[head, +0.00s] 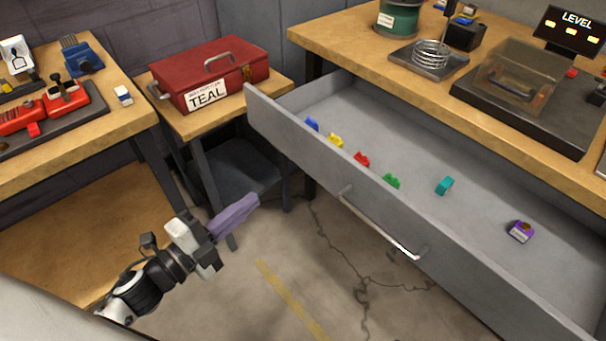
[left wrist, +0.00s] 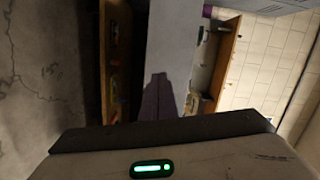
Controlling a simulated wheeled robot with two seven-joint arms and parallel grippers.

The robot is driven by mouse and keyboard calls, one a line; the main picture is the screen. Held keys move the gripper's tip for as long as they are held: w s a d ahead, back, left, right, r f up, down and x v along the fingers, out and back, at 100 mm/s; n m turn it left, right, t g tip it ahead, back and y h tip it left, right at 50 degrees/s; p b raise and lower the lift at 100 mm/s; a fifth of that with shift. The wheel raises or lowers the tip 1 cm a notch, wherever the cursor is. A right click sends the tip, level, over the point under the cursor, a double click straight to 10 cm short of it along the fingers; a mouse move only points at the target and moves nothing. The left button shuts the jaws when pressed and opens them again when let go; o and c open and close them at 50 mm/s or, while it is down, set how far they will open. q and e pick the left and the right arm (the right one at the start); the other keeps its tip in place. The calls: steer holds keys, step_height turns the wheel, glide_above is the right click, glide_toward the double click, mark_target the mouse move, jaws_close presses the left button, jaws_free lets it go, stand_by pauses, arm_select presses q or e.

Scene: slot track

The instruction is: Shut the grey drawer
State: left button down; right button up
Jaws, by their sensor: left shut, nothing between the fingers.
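The grey drawer (head: 430,222) is pulled out from under the right-hand workbench in the head view. Its front panel carries a pale bar handle (head: 378,228). Several small coloured pieces lie inside, among them a teal one (head: 445,185) and a purple one (head: 520,231). My left gripper (head: 252,201), with purple fingers, is shut and empty. It is in front of the drawer, to the left of the handle and apart from it. In the left wrist view the purple fingers (left wrist: 157,98) point at a grey surface; I cannot tell which. My right gripper is not in view.
A red toolbox (head: 212,75) labelled TEAL stands on a small side table (head: 182,125). The left bench (head: 75,140) holds red and blue tools. The right bench top (head: 335,40) carries a wire coil, a green spool and a LEVEL display (head: 574,28). Open floor lies before the drawer.

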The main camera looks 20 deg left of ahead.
arm_select(q)
steer(key=r+m+h, duration=0.1)
steer(key=m+h, duration=0.1)
steer(key=m, duration=0.2)
glide_toward(313, 161)
steer(key=shift+m+g, duration=0.3)
steer(key=shift+g, duration=0.1)
steer(key=x, duration=0.6)
steer(key=shift+w+r, duration=0.2)
steer(key=shift+r, duration=0.05)
steer(key=shift+w, duration=0.1)
